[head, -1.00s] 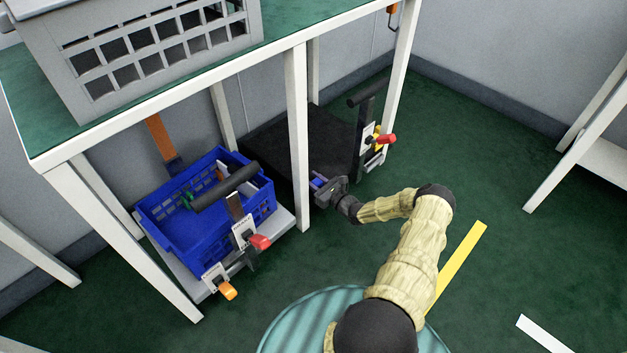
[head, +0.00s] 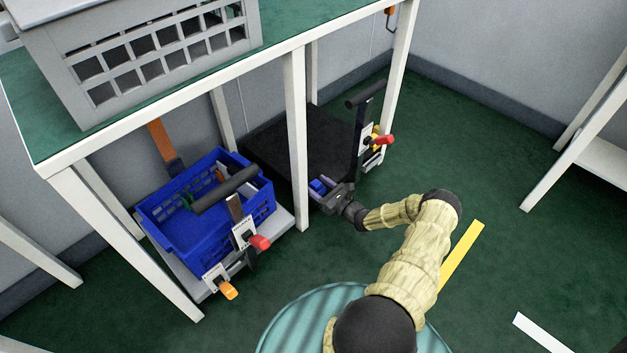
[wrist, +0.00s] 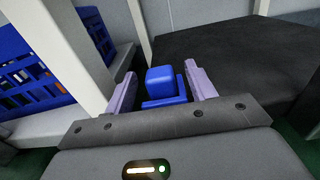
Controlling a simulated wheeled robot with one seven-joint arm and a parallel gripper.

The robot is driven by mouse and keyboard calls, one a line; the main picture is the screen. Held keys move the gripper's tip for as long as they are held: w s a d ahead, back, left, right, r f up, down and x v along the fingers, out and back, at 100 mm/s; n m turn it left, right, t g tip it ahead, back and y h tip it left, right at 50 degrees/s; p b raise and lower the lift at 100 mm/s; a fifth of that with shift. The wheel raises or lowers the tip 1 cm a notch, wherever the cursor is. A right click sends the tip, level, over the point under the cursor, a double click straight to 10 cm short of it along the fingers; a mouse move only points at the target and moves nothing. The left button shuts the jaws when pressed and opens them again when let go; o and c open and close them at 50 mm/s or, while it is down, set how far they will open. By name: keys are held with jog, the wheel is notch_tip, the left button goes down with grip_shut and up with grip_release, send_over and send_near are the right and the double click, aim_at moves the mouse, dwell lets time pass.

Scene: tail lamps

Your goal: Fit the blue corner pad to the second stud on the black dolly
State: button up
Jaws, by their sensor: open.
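The blue corner pad (wrist: 162,82) is a small blue block on a wider blue base. It lies between the two pale fingers of my gripper (wrist: 163,90), which are open with a visible gap at the left. In the head view the pad (head: 319,186) shows at the near corner of the black dolly (head: 304,140), beside the table leg. My gripper (head: 327,193) is around it from the front right. The dolly's black deck (wrist: 240,55) fills the right of the wrist view. The stud under the pad is hidden, so I cannot tell whether the pad is seated.
A white table leg (head: 296,130) stands close left of my gripper. A blue crate (head: 205,225) sits on a grey dolly further left. The black dolly's upright handle (head: 362,125) carries a red lamp (head: 386,140). Green floor is open to the right.

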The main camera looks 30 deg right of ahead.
jog(key=p+v, duration=0.5)
jog(key=v, duration=0.9)
jog(key=shift+r, duration=0.1)
jog(key=s+a+r+n+g+y+p, duration=0.1)
jog(key=a+r+n+g+y+p, duration=0.1)
jog(key=a+r+n+g, duration=0.65)
jog(key=s+a+r+n+g+y+p, duration=0.1)
jog(key=a+r+n+g+y+p, duration=0.15)
jog(key=a+r+n+g, duration=0.6)
jog(key=s+a+r+n+t+h+p, duration=0.1)
jog(key=r+n, duration=0.4)
jog(key=r, duration=0.5)
jog(key=s+a+r+n+h+p, duration=0.3)
jog(key=s+r+n+h, duration=0.2)
jog(key=r, duration=0.6)
jog(key=s+a+r+n+t+h+p, duration=0.1)
jog(key=s+r+n+h, duration=0.3)
jog(key=r, duration=0.7)
jog(key=shift+s+a+n+t+h+p, duration=0.3)
jog(key=shift+s+a+n+h+p, duration=0.15)
jog(key=shift+a, duration=0.4)
